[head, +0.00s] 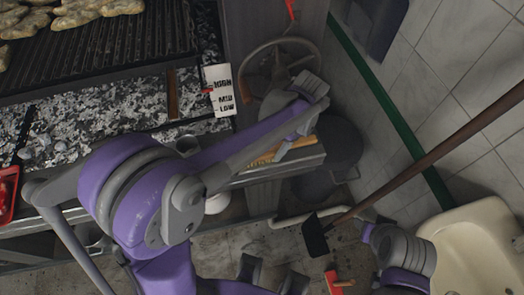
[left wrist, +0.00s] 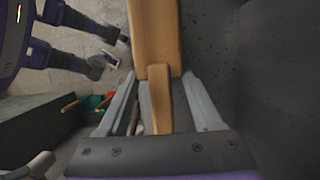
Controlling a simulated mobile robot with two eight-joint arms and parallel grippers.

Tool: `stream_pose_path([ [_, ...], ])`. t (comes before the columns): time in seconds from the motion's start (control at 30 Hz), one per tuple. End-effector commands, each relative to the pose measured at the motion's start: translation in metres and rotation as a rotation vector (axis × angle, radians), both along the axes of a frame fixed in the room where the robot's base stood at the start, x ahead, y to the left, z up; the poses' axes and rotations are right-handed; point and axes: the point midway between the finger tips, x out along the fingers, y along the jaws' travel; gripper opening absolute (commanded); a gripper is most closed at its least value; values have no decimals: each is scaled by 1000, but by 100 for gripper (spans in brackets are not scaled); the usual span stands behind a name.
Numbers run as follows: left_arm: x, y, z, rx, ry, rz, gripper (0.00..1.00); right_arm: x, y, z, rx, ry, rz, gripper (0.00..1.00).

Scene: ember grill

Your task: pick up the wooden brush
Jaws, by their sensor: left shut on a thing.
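The wooden brush (head: 285,149) shows as a light yellow-brown strip at the right end of the counter's front edge, partly hidden by my left arm. In the left wrist view its wide wooden body (left wrist: 156,30) runs up out of the picture and its narrower handle (left wrist: 160,100) lies between the fingers. My left gripper (head: 283,151) is shut on the handle. I cannot tell whether the brush touches the dark speckled surface beside it.
The grill (head: 110,50) with food on it is at upper left. A HIGH/MID/LOW label (head: 219,91) stands upright beside it. A red tray (head: 8,190) is at the left edge. A long-handled tool (head: 430,158) leans across the right, near a pale basin (head: 480,235). A dark bin (head: 335,160) stands behind the gripper.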

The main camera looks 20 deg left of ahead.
Motion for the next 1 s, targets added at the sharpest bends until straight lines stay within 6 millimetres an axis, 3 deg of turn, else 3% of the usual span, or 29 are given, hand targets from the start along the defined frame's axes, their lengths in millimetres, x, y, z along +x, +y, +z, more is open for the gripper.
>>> stream_pose_path([
  [0.1, 0, 0, 0, 1, 1, 0, 0, 0, 0, 0, 0, 0, 0, 50],
  [0.37, 0, 0, 5, 0, 0, 0, 0, 0, 0, 0, 0, 0, 0, 50],
  [0.8, 0, 0, 83, 0, 0, 0, 0, 2, 0, 6, 0, -3, 0, 50],
  [1.0, 0, 0, 100, 0, 0, 0, 0, 2, 0, 7, 0, -4, 0, 50],
])
